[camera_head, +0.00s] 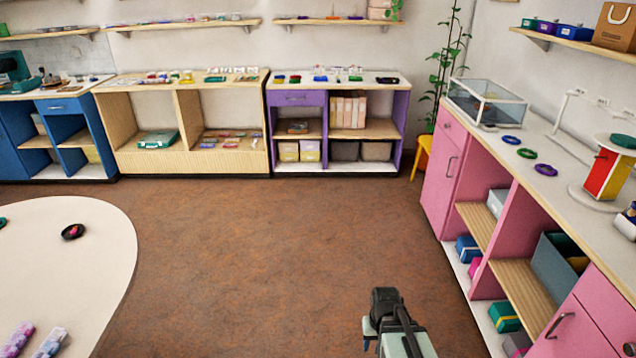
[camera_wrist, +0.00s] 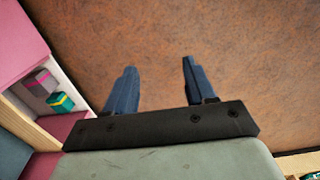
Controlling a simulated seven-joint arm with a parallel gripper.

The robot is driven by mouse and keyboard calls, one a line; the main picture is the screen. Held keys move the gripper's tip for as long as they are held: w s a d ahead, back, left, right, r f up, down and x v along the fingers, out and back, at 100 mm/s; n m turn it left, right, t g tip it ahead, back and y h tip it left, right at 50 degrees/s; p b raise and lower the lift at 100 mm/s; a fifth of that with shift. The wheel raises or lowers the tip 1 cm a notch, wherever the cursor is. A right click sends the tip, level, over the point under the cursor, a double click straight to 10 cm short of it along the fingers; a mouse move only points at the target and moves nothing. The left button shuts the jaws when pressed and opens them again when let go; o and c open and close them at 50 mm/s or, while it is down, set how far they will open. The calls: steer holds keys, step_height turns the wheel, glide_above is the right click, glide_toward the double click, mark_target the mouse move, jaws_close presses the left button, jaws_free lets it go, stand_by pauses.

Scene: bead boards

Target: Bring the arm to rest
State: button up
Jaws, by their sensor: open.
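My gripper (camera_wrist: 157,84) shows in the wrist view with its two blue-grey fingers spread apart. Nothing is between the fingers; only the brown floor (camera_wrist: 170,40) lies beyond them. In the head view my arm (camera_head: 396,322) reaches up from the bottom edge, over the open floor to the left of the pink cabinet. My gripper touches nothing that I can see.
The pink cabinet (camera_head: 441,178) runs along the right, its counter holding a glass case (camera_head: 487,102) and several rings. A rounded pale table (camera_head: 105,240) stands at the left. Low shelf units, including a purple one (camera_head: 297,99), line the back wall. The middle floor is clear.

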steer(key=s+f+g, duration=0.3)
steer(key=s+f, duration=0.6)
steer(key=s, duration=0.5)
steer(key=s+f+g, duration=0.3)
steer(key=s+f, duration=0.7)
steer(key=s, duration=0.5)
steer(key=shift+f+g, duration=0.25)
steer(key=shift+g, duration=0.05)
